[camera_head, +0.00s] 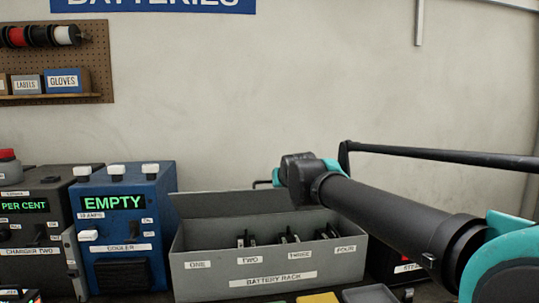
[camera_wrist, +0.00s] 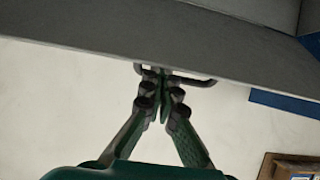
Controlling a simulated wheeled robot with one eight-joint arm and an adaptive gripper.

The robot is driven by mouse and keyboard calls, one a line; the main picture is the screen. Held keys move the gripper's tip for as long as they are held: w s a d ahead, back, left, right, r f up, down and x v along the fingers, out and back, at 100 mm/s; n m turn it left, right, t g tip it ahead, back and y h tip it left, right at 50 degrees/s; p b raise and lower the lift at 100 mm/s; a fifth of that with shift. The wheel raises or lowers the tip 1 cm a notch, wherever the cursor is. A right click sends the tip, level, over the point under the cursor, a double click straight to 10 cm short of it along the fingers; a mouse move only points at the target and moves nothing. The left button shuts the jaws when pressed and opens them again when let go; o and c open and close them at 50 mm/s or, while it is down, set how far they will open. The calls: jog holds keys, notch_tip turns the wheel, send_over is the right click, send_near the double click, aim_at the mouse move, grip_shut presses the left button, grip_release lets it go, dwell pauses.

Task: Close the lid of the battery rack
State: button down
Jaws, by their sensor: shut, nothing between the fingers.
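The grey battery rack (camera_head: 265,262) stands on the bench in the head view, with slots labelled ONE to FOUR. Its lid (camera_head: 225,205) is raised at the back, leaving the rack open. A dark handle (camera_head: 262,183) shows at the lid's top edge, partly hidden by my arm. In the wrist view, the lid (camera_wrist: 150,35) spans the top and the handle (camera_wrist: 200,82) juts from its edge. My gripper (camera_wrist: 161,92) is shut and empty, fingertips at the handle; I cannot tell whether they touch it. The head view hides my fingers.
A blue cooler box (camera_head: 125,230) reading EMPTY stands left of the rack, with charger two (camera_head: 30,235) beyond it. Dark battery-like items sit in the rack. A pegboard (camera_head: 60,60) hangs on the wall at the left.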

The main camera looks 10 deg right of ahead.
jog(key=s+f+t, duration=0.1)
jog(key=s+f, duration=0.3)
jog(key=f, duration=0.3)
jog(key=s+f+t, duration=0.1)
jog(key=s+f, duration=0.3)
jog(key=f, duration=0.4)
